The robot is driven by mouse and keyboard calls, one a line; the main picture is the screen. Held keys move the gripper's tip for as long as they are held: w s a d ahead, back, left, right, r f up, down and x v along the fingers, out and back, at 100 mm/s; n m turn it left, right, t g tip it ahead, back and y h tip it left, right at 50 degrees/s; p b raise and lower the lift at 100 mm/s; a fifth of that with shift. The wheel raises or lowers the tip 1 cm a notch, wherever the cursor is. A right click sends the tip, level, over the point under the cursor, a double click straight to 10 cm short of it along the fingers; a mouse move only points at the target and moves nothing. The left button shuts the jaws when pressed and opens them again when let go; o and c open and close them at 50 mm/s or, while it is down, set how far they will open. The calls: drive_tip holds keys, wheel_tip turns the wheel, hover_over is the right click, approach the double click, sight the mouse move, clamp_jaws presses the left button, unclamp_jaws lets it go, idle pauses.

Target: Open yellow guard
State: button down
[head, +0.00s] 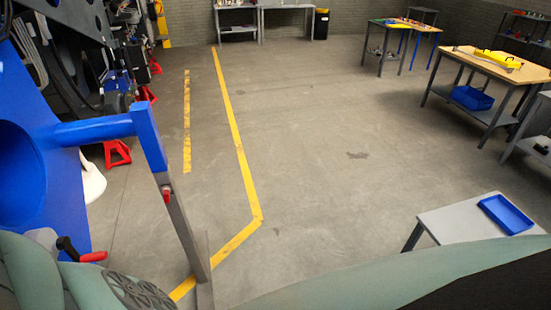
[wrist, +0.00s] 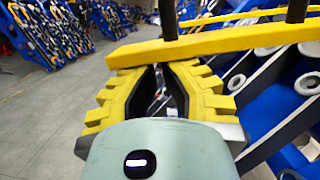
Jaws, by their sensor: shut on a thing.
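The yellow guard (wrist: 235,40) shows in the wrist view as a long yellow bar crossing the upper part of the picture, slightly tilted, with two dark posts rising from it. My gripper (wrist: 155,66) has yellow, ridged fingers. Their tips come together at the bar's lower left part and are shut on it. The exact contact is partly hidden by the fingers. Neither the guard nor my gripper can be made out in the head view.
In the wrist view, blue and white machine parts (wrist: 275,100) lie close on the right; grey floor (wrist: 40,110) is open on the left. In the head view, a blue frame (head: 100,130) stands close at left. A grey table (head: 465,220) stands at lower right; the middle floor is clear.

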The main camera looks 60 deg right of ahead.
drive_tip(key=r+m+p, duration=0.1)
drive_tip(key=r+p, duration=0.1)
drive_tip(key=r, duration=0.1)
drive_tip(key=s+a+r+m+p, duration=0.1)
drive_tip(key=r+p, duration=0.1)
drive_tip(key=r, duration=0.2)
drive_tip(key=r+m+t+p, duration=0.1)
drive_tip(key=r, duration=0.3)
drive_tip(key=shift+s+a+m+p, duration=0.25)
drive_tip(key=shift+s+m+p, duration=0.05)
drive_tip(key=shift+s+p, duration=0.1)
drive_tip(key=shift+w+f, duration=0.1)
drive_tip(key=shift+f, duration=0.05)
